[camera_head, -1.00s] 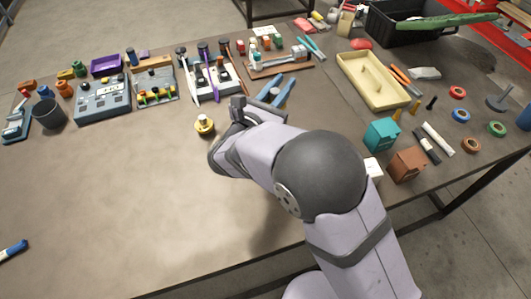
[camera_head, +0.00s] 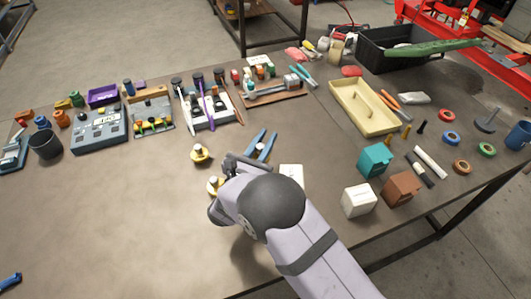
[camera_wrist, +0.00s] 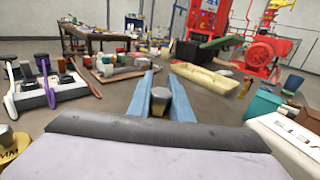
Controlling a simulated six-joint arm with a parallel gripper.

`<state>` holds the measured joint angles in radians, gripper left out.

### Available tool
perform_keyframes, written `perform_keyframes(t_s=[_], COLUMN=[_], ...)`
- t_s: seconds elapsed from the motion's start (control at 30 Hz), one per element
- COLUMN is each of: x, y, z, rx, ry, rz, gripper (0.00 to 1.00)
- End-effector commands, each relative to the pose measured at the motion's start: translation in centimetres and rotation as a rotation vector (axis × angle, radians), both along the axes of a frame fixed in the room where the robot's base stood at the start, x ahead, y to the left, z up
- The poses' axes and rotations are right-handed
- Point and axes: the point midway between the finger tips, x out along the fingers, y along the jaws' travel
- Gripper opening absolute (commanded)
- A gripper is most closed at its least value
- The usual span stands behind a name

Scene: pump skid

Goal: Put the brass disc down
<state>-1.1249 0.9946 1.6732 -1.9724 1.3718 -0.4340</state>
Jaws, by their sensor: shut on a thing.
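My gripper (camera_head: 261,145) has two blue fingers pointing away over the middle of the table. In the wrist view, the fingers are shut on the brass disc (camera_wrist: 159,102) by its grey knob. Only the knob and a little yellow below it show. The rest is hidden, and I cannot tell whether it touches the table. Two similar brass pieces with pale knobs stand on the table left of the fingers: one farther back (camera_head: 200,154), one nearer (camera_head: 214,186) and partly behind my wrist. A lettered brass piece (camera_wrist: 10,148) shows at the wrist view's left edge.
Behind the fingers are a rack of tools (camera_head: 208,106) and a wooden tray (camera_head: 270,92). To the right are a pale yellow tray (camera_head: 342,97), a white box (camera_head: 359,201), a teal box (camera_head: 374,160) and a brown box (camera_head: 402,188).

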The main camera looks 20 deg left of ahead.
Motion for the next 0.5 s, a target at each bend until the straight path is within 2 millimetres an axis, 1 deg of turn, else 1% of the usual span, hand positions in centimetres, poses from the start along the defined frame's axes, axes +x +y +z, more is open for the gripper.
perform_keyframes(t_s=[0.1, 0.2, 0.5], x=[0.0, 0.0, 0.0], y=[0.0, 0.0, 0.0], z=[-1.5, -2.3, -3.0], rx=[-0.001, 0.001, 0.0], ry=[-0.001, -0.002, -0.002], rz=[0.001, 0.0, 0.0], gripper=[0.0, 0.0, 0.0])
